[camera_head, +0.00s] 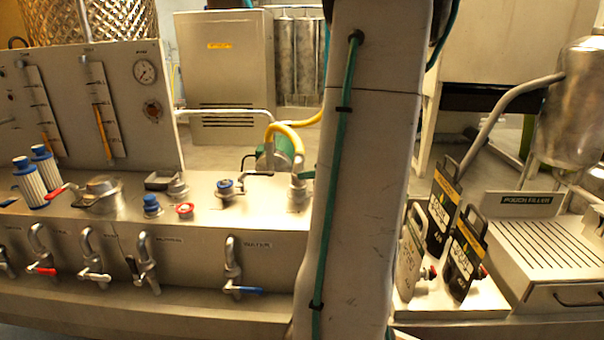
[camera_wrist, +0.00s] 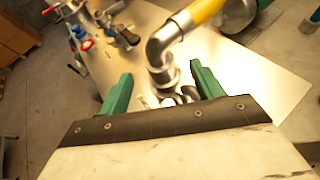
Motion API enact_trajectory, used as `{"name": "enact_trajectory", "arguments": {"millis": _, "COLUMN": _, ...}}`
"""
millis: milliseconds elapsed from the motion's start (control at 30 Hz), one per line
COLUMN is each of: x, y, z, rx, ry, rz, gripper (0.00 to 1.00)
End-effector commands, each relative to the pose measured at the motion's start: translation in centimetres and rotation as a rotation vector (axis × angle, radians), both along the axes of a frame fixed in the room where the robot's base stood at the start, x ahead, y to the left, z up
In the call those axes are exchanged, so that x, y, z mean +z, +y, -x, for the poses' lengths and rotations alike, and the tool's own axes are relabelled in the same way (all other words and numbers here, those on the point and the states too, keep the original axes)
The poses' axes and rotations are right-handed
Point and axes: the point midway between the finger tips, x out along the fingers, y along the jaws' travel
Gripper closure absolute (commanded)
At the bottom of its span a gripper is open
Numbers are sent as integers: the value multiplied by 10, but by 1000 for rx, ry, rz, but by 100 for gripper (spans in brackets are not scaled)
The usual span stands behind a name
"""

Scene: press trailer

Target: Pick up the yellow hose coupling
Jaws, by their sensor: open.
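The yellow hose coupling is a silvery metal elbow (camera_wrist: 164,48) on the end of a yellow hose (camera_wrist: 205,10) in the wrist view. Its lower collar is near the bright metal deck, though its exact seating is unclear. My gripper (camera_wrist: 160,78) has green fingers, open, one on each side of the collar in the picture. I see no finger closed on it, and the depth between them is hard to judge. In the head view, the yellow hose (camera_head: 285,132) curves down to the coupling (camera_head: 298,188) on the deck, just left of my arm, which hides my gripper.
Left of the coupling are a blue-capped fitting (camera_head: 227,187), a red knob (camera_head: 185,210) and a blue knob (camera_head: 151,205). A gauge panel (camera_head: 90,105) stands behind. Several taps line the front.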

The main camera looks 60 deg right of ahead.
Motion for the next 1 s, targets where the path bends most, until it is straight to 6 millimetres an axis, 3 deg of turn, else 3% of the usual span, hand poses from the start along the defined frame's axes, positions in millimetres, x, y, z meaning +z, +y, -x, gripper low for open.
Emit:
{"name": "enact_trajectory", "arguments": {"millis": 600, "x": -23, "y": -2, "z": -70, "rx": -21, "ry": -21, "rz": -31, "gripper": 34}}
{"name": "enact_trajectory", "arguments": {"millis": 933, "x": -26, "y": -3, "z": -76, "rx": -23, "ry": -22, "rz": -28, "gripper": 34}}
{"name": "enact_trajectory", "arguments": {"millis": 1000, "x": -25, "y": -3, "z": -76, "rx": -23, "ry": -22, "rz": -28, "gripper": 53}}
